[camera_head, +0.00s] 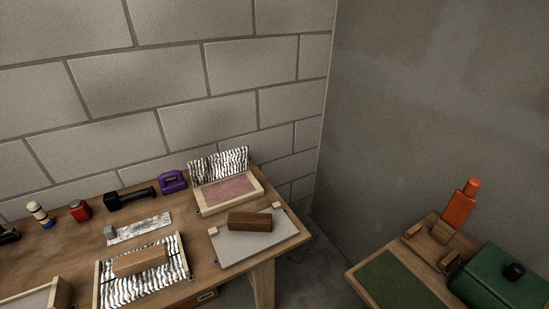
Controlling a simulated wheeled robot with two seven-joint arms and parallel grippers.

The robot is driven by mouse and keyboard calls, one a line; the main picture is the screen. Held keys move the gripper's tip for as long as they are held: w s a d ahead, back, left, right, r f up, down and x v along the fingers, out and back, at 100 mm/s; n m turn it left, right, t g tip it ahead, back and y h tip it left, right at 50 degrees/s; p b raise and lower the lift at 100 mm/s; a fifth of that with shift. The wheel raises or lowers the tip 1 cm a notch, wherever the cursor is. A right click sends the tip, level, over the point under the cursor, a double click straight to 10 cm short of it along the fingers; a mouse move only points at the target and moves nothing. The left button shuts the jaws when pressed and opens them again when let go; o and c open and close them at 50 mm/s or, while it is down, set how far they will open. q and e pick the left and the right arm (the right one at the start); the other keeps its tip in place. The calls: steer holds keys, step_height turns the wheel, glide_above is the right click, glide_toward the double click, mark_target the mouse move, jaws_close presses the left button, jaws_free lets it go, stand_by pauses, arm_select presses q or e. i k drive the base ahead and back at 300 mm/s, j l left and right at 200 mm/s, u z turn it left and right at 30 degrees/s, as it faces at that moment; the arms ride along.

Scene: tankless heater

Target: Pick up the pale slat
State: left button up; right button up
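A light tan wooden bar (141,260), the palest slat-like piece I can make out, lies across a black-and-white streaked tray (152,285) at the front of the left workbench. A darker brown block (250,222) lies on a grey board (244,245) to its right. Neither of my grippers shows in the head view, so I cannot see their state. Nothing is seen touching the tan bar from above.
The wooden workbench (205,258) also holds a streaked flat strip (140,229), a reddish panel in a frame (228,190), a purple object (172,181) and a black tool (131,198). A second table at right bears a green box (503,278). A floor gap separates them.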

mark_target(152, 256)
steer(key=u, duration=1.4)
steer(key=j+z, duration=0.15)
steer(key=k+j, duration=0.05)
steer(key=j, duration=0.05)
